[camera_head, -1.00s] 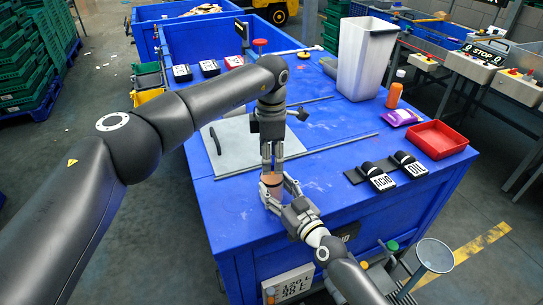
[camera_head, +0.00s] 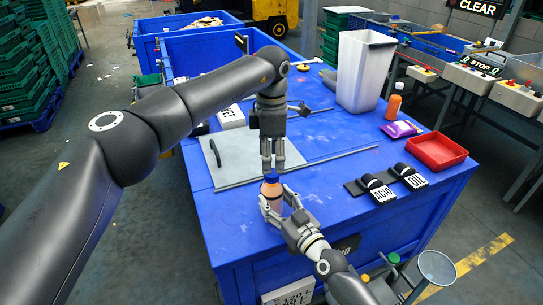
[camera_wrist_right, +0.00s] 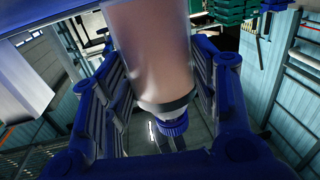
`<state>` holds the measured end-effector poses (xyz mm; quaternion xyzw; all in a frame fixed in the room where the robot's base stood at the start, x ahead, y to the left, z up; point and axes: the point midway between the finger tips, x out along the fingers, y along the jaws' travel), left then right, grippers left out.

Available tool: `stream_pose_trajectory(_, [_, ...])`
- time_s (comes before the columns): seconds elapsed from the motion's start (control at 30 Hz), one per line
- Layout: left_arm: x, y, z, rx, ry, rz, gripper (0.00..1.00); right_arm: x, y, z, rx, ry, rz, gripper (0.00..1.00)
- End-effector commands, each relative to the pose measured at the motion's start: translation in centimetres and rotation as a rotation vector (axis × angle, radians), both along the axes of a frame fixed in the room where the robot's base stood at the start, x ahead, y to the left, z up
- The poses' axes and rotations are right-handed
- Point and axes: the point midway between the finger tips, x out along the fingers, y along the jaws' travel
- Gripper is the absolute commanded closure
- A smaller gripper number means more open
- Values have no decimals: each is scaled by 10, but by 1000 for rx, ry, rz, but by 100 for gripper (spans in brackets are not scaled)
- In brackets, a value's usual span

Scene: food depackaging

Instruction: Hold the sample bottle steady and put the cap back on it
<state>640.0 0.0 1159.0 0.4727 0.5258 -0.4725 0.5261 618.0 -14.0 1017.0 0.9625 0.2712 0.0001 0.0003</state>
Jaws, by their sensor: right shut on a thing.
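The sample bottle (camera_head: 270,191) is pinkish-brown and upright near the table's front edge. My right gripper (camera_head: 272,203) is shut around its body. The blue cap (camera_head: 272,178) sits at the bottle's top. My left gripper (camera_head: 272,168) points down from above, its fingertips at or just above the cap; whether they grip it is unclear. In the right wrist view the bottle (camera_wrist_right: 155,50) lies between the fingers of my right gripper (camera_wrist_right: 165,105), and the cap (camera_wrist_right: 172,126) shows beyond its dark neck. Whether the cap is fully seated cannot be told.
A funnel (camera_head: 437,267) stands off the front edge.

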Motion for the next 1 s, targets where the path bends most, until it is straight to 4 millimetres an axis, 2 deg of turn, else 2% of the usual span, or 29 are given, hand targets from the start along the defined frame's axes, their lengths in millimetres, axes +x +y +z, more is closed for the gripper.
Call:
stream_pose_trajectory(0.17, [0, 0, 3, -1, 0, 75, 46, 0, 0, 0, -1, 1, 0, 100])
stream_pose_trajectory(0.7, [0, -1, 27, -1, 0, 836, 46, 0, 0, 0, -1, 1, 0, 100])
stream_pose_trajectory(1.0, [-1, -1, 34, -1, 1, 1057, 46, 0, 0, 0, -1, 1, 0, 100])
